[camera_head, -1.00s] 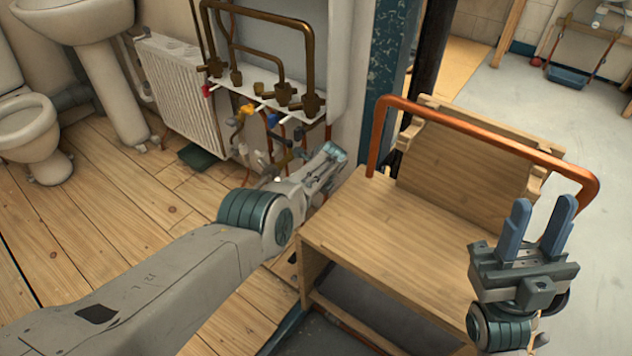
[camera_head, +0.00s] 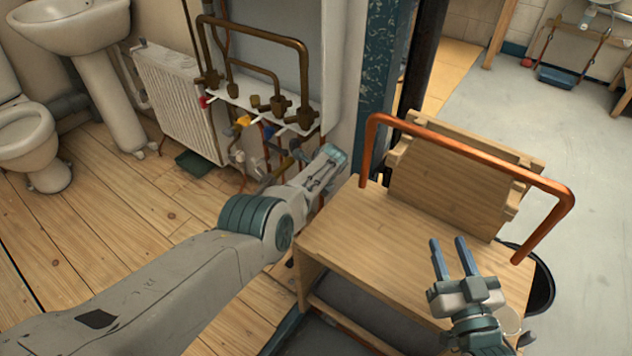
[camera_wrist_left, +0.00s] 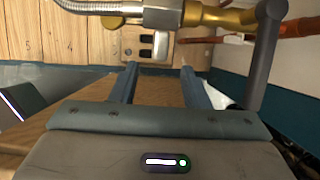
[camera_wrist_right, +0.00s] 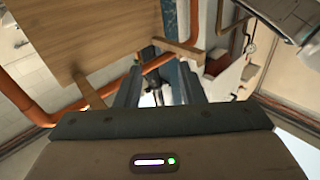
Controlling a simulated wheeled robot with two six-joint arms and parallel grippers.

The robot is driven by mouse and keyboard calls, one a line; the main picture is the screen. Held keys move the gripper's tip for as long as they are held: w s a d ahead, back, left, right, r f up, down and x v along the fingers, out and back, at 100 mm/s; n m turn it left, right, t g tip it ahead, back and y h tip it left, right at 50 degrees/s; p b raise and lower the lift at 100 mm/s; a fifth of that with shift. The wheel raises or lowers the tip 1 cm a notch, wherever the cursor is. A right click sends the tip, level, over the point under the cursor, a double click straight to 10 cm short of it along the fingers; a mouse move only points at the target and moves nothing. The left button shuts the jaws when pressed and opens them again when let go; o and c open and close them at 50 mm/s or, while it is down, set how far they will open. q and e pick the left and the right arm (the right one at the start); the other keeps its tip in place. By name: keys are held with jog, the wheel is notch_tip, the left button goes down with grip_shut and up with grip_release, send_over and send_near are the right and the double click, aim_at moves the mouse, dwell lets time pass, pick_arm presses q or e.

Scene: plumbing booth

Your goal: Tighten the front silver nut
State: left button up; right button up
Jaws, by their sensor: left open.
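In the left wrist view, a silver nut (camera_wrist_left: 165,14) sits at the top edge, with a braided metal hose (camera_wrist_left: 88,5) on its left and a brass fitting (camera_wrist_left: 225,14) on its right. My left gripper (camera_wrist_left: 157,72) is open and empty there, its fingers apart below the nut and not around it. In the head view my left gripper (camera_head: 325,168) is by the pipework, and the nut cannot be made out. My right gripper (camera_head: 448,240) is open and empty over the wooden bench; its parted fingers also show in the right wrist view (camera_wrist_right: 158,75).
The wooden bench (camera_head: 365,235) has a bent copper pipe (camera_head: 465,150) across its back. Brass pipes and valves (camera_head: 275,103) stand on a white shelf beside a radiator (camera_head: 180,105). A grey rod (camera_wrist_left: 265,50) stands close right of my left fingers.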

pick_arm(q)
jog(key=shift+p+v, duration=2.75)
jog(key=shift+v, duration=0.15)
pick_arm(e)
jog(key=s+f+g, duration=1)
jog(key=f+g, duration=0.1)
jog(key=shift+f+g+h, duration=0.2)
jog(key=shift+g+h, duration=0.1)
jog(key=shift+g, duration=0.1)
jog(key=shift+n, duration=0.3)
